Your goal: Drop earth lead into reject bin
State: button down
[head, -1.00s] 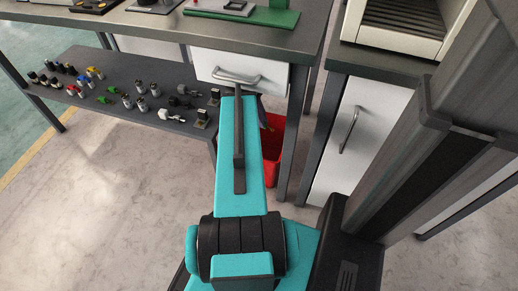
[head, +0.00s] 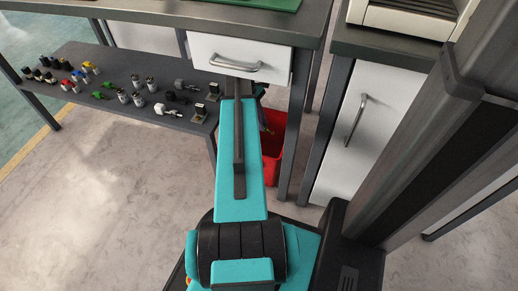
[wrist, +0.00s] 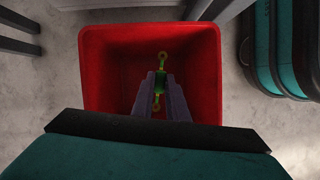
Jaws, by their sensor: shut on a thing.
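The earth lead (wrist: 162,62) is a short green and yellow lead with ring-shaped ends. In the wrist view it sits between the fingertips of my gripper (wrist: 160,82), which is shut on it. The red reject bin (wrist: 98,75) lies below, and the gripper and lead are over its opening, inside its rim as seen from the wrist. The bin also shows in the head view (head: 273,153), partly hidden behind my arm, beside the bench leg. How far the lead is above the bin floor is unclear.
A low shelf (head: 110,72) with several small connectors and parts is left of my arm. A bench with a white drawer (head: 240,58) stands above the bin, its leg close by. A white cabinet (head: 355,130) stands to the right.

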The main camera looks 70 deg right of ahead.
jog(key=shift+f+b, duration=0.6)
jog(key=shift+f, duration=0.1)
jog(key=c, duration=1.7)
grip_release()
jog(key=shift+o, duration=0.2)
